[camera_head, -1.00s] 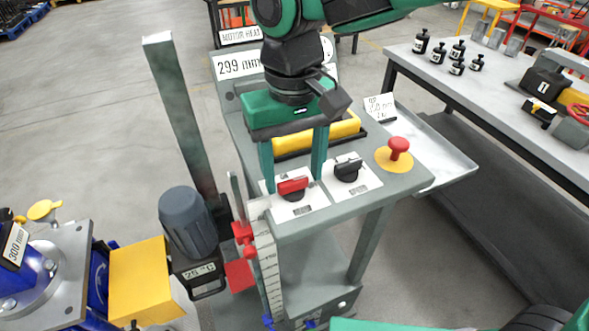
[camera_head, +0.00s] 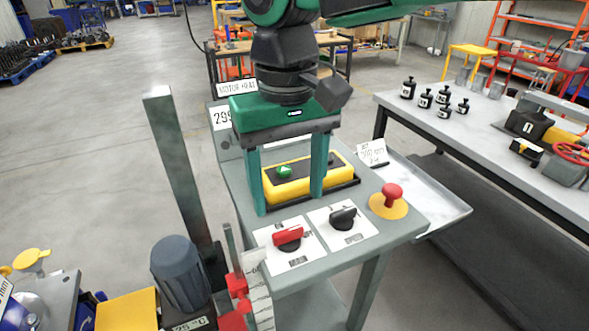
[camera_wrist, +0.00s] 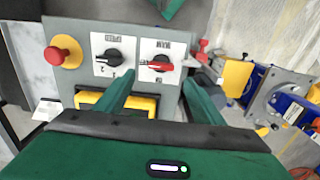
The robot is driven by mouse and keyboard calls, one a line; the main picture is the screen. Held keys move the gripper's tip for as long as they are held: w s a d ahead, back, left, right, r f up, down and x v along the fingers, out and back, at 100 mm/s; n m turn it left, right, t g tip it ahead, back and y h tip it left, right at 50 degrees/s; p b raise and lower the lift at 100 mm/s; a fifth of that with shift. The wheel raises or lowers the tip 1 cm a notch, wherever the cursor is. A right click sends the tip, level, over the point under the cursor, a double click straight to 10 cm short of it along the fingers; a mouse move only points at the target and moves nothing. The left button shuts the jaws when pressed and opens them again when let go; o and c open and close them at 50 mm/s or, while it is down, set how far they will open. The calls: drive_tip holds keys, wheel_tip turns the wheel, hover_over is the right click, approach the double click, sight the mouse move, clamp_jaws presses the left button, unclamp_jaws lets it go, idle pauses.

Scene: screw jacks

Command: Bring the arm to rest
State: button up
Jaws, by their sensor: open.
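My gripper (camera_head: 290,205) is open and empty, its green fingers pointing down over the control stand (camera_head: 345,262). In the head view the fingers stand in front of a yellow box with a green button (camera_head: 284,172). A red rotary switch (camera_head: 288,238) and a black rotary switch (camera_head: 343,217) sit on white plates nearer the front edge. In the wrist view the red switch (camera_wrist: 158,66) and black switch (camera_wrist: 114,57) lie beyond the fingertips, apart from them. A red mushroom button (camera_head: 391,194) on a yellow disc is at the stand's right.
A grey post (camera_head: 178,165) and a dark motor (camera_head: 178,272) stand left of the control stand. A metal tray (camera_head: 425,200) juts out at its right. A workbench (camera_head: 470,125) with several small black weights is farther right. Open floor (camera_head: 90,170) lies at the left.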

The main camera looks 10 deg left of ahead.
drive_tip(key=shift+d, duration=0.1)
drive_tip(key=w+d+f+m, duration=0.2)
drive_tip(key=d, duration=0.8)
drive_tip(key=w+d+f+m, duration=0.2)
drive_tip(key=d, duration=0.7)
drive_tip(key=w+d+f+m, duration=0.2)
drive_tip(key=d+m, duration=0.1)
drive_tip(key=d, duration=0.7)
drive_tip(key=s+d+f+m, duration=0.2)
drive_tip(key=s+d+f, duration=0.1)
drive_tip(key=s+d, duration=0.3)
drive_tip(key=s+d+f+m, duration=0.3)
drive_tip(key=s+d, duration=0.4)
drive_tip(key=d, duration=0.4)
drive_tip(key=shift+s+f, duration=0.3)
drive_tip(key=shift+f, duration=0.3)
